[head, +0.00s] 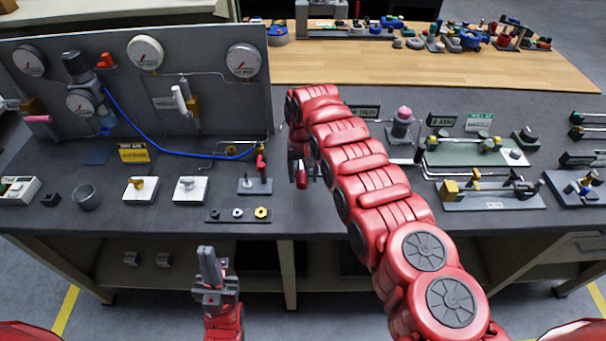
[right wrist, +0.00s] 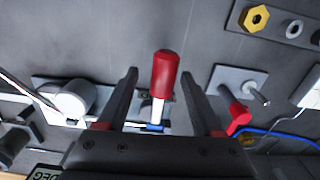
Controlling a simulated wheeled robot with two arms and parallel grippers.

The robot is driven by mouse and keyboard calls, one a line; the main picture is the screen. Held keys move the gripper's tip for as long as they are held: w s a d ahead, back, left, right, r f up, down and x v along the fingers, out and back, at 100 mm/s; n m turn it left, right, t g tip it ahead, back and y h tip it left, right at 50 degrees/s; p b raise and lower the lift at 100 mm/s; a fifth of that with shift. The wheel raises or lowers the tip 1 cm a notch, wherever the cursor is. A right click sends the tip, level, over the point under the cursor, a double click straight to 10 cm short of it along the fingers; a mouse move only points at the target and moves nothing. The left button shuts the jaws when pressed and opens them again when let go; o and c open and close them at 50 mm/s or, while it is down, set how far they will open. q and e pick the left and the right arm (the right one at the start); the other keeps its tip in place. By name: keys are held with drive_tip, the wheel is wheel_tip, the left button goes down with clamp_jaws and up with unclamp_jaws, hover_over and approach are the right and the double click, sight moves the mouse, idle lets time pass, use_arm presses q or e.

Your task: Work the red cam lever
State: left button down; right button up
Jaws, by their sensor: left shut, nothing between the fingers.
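The red cam lever (right wrist: 165,75) shows in the right wrist view as a red grip on a pale metal shank with a blue part at its base. My right gripper (right wrist: 159,80) is open, with one finger on each side of the lever and gaps visible. In the head view the right gripper (head: 302,164) is over the bench, and a red grip (head: 302,184) shows at its fingers; the lever's base is hidden there. My left gripper (head: 207,262) is shut and empty, in front of the bench edge.
A small block with a red-topped post (head: 261,165) stands left of the right gripper. A strip with several nuts (head: 238,214) lies near the front edge. A gauge panel (head: 215,90) with a blue hose stands behind left. Fixtures on a green plate (head: 470,152) stand right.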

wheel_tip(320, 180, up, 11)
drive_tip(key=b, duration=0.4)
wheel_tip(320, 180, up, 6)
drive_tip(key=p, duration=0.5)
hover_over(303, 175)
drive_tip(key=shift+s+d+r, duration=0.1)
drive_tip(key=shift+r, duration=0.1)
